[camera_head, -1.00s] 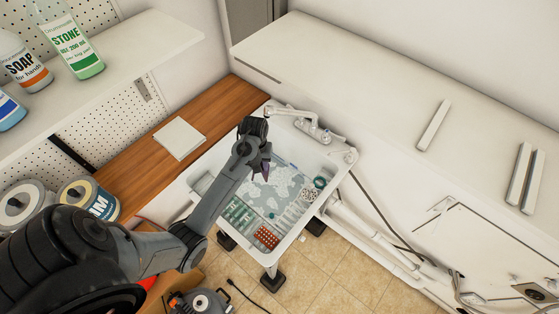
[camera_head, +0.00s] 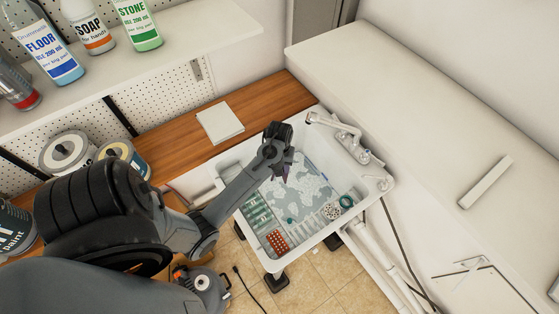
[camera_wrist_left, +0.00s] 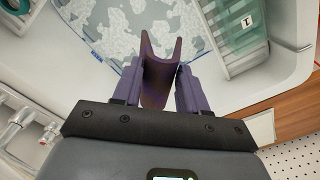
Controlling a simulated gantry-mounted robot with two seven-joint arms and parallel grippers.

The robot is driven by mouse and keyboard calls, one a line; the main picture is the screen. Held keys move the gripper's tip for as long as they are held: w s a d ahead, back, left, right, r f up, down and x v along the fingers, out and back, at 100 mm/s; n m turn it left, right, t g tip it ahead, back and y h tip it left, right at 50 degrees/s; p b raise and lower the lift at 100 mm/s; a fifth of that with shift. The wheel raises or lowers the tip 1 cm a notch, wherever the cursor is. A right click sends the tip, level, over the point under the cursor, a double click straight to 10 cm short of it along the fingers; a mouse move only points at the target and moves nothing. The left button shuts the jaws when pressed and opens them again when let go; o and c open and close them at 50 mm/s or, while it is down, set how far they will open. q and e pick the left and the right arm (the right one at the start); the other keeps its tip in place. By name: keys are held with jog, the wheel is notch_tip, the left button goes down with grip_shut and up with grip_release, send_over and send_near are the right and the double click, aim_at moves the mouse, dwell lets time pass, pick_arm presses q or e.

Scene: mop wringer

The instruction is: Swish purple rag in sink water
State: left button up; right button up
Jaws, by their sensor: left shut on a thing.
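The white sink (camera_head: 285,255) stands between the wooden counter and the wall ledge. Greyish, patchy water (camera_head: 300,190) shows in its basin. My left gripper (camera_head: 285,173) is over the back part of the basin, pointing down. In the left wrist view the gripper (camera_wrist_left: 160,85) is shut on the purple rag (camera_wrist_left: 157,80), a folded strip standing out between the fingers. The water (camera_wrist_left: 140,25) lies beyond the rag in that view. I cannot tell whether the rag touches the water. My right gripper is not in view.
A faucet (camera_head: 340,128) stands at the sink's back right. A red-orange holed block (camera_head: 277,242), a green ring (camera_head: 346,201) and a speckled round item (camera_head: 330,212) sit along the sink's near side. A white pad (camera_head: 220,123) lies on the wooden counter (camera_head: 180,140).

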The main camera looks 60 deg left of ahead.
pick_arm(q)
notch_tip(320, 180, down, 28)
jog(key=b, duration=1.3)
jog(key=shift+f, duration=0.1)
dwell(0.6)
